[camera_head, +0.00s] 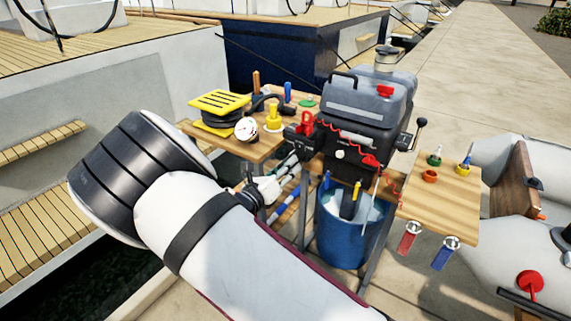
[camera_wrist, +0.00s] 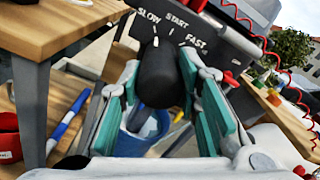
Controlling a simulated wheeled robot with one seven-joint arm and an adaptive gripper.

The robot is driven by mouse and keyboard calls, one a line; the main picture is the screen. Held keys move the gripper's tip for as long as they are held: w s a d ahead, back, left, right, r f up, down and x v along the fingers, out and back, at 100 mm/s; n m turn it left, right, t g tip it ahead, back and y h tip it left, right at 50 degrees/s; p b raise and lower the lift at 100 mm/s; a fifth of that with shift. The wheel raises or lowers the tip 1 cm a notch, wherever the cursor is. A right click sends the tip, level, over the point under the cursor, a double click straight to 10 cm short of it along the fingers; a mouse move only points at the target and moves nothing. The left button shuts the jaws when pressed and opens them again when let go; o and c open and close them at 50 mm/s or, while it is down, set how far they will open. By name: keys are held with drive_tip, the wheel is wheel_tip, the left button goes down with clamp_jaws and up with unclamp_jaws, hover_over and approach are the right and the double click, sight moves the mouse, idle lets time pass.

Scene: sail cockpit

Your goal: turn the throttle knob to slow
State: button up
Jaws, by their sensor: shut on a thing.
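The black throttle knob (camera_wrist: 160,78) sticks out from the dark control panel (camera_wrist: 225,60) in the wrist view. White labels SLOW, START and FAST run from upper left to right around it. A short white mark shows at the knob's top, below the SLOW and START labels; its exact heading is hard to tell. My gripper (camera_wrist: 163,90) is shut on the knob, with one green-padded finger on each side. In the head view my gripper (camera_head: 286,166) reaches the left side of the grey outboard motor (camera_head: 365,105); the knob itself is hidden there.
A wooden side table (camera_head: 255,148) beside the motor holds a yellow slotted block (camera_head: 220,101) and a white gauge (camera_head: 246,129). A blue bucket (camera_head: 345,240) stands under the motor. A red coiled cord (camera_head: 345,134) hangs across the motor's front. A right-hand shelf (camera_head: 440,208) holds small items.

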drive_tip(key=shift+f, duration=0.1)
idle(0.3)
drive_tip(key=o, duration=1.1)
drive_tip(key=shift+o, duration=0.2)
drive_tip(key=shift+s+a, duration=0.1)
drive_tip(key=v, duration=1.1)
drive_tip(key=shift+s+a, duration=0.15)
drive_tip(key=shift+s, duration=0.2)
